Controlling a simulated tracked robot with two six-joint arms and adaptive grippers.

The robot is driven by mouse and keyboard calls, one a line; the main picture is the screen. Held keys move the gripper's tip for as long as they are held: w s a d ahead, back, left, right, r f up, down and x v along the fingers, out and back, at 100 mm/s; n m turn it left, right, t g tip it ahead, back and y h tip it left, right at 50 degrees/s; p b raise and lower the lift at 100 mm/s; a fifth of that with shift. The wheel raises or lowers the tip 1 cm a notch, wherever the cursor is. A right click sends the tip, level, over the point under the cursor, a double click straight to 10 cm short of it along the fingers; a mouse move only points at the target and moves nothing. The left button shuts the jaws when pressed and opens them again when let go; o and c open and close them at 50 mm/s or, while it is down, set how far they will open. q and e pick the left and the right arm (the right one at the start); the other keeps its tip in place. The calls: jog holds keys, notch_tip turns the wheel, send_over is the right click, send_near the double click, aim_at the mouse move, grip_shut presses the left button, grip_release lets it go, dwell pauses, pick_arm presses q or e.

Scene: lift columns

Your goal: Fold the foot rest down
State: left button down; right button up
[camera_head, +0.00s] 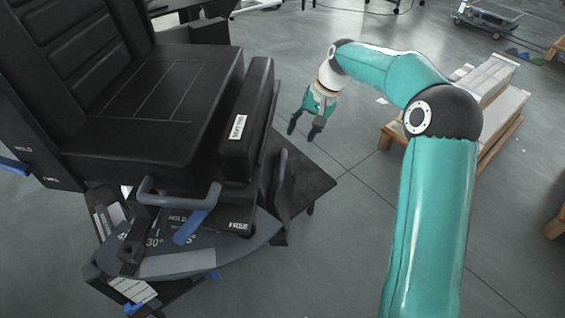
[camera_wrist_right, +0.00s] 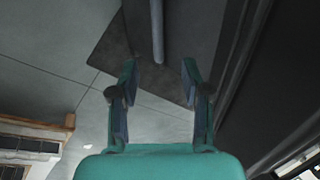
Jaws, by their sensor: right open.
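A black chair fills the left of the head view, with a flat seat (camera_head: 150,105). A narrow black padded panel (camera_head: 252,125) with a small white label stands along the seat's right edge; it looks like the foot rest, folded up. My right gripper (camera_head: 304,130) is to the right of this panel, apart from it, fingers pointing down. In the right wrist view my right gripper (camera_wrist_right: 160,70) is open and empty. A grey bar (camera_wrist_right: 157,32) lies beyond the gap between its fingertips. My left gripper is not in view.
Grey handles (camera_head: 180,193) and an angle-marked plate (camera_head: 185,255) are below the seat. A dark base plate (camera_head: 308,178) lies under the chair's right side. A wooden pallet with pale boxes (camera_head: 490,95) stands behind my right arm. Floor between pallet and chair is clear.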

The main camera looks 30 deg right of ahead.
aim_at(283, 166)
jog(key=b+x, duration=0.3)
jog(key=x, duration=1.2)
jog(key=shift+s+f, duration=0.1)
grip_shut()
